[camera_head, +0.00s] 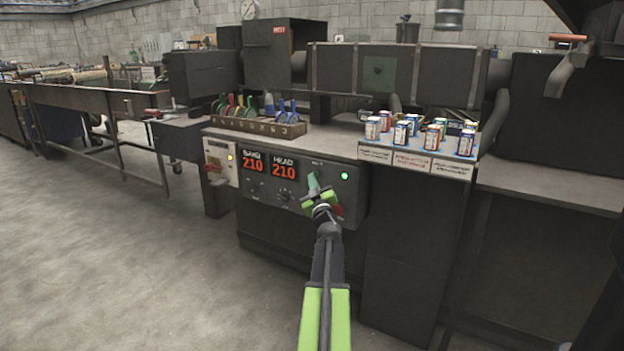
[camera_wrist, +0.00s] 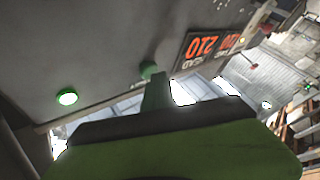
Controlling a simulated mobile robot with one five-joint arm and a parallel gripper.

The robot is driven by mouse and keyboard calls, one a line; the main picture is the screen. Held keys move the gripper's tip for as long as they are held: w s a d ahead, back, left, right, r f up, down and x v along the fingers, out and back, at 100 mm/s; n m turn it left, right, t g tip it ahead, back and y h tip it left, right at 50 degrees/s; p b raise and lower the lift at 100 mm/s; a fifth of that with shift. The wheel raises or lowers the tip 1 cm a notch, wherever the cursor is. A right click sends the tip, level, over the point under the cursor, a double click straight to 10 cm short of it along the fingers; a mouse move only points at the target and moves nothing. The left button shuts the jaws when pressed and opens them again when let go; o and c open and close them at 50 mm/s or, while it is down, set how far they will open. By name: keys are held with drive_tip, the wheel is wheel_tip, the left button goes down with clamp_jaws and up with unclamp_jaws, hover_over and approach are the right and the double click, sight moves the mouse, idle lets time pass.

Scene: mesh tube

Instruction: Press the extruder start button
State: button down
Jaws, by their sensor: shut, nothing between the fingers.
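The extruder's control panel (camera_head: 262,209) is a dark face under the bench top. In the wrist view, a green round button (camera_wrist: 148,69) stands on the panel, between the red number displays and a lit green lamp. The fingers of my gripper (camera_wrist: 157,90) are shut and empty, with their tip right at this button; I cannot tell whether they touch it or whether it is pressed in. In the head view, my gripper (camera_head: 314,184) reaches the panel's upper right part and hides the button, just left of the lit green lamp (camera_head: 344,175).
A red control (camera_head: 338,210) shows partly behind my gripper. Two displays reading 210 (camera_head: 284,170) are to its left. A switch box with a red handle (camera_head: 215,170) is further left. The floor at left is clear.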

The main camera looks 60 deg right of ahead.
drive_tip(key=shift+d, duration=0.2)
idle(0.4)
drive_tip(key=shift+a, duration=1.25)
drive_tip(key=shift+a, duration=0.1)
drive_tip(key=a, duration=0.4)
drive_tip(key=shift+a, duration=0.4)
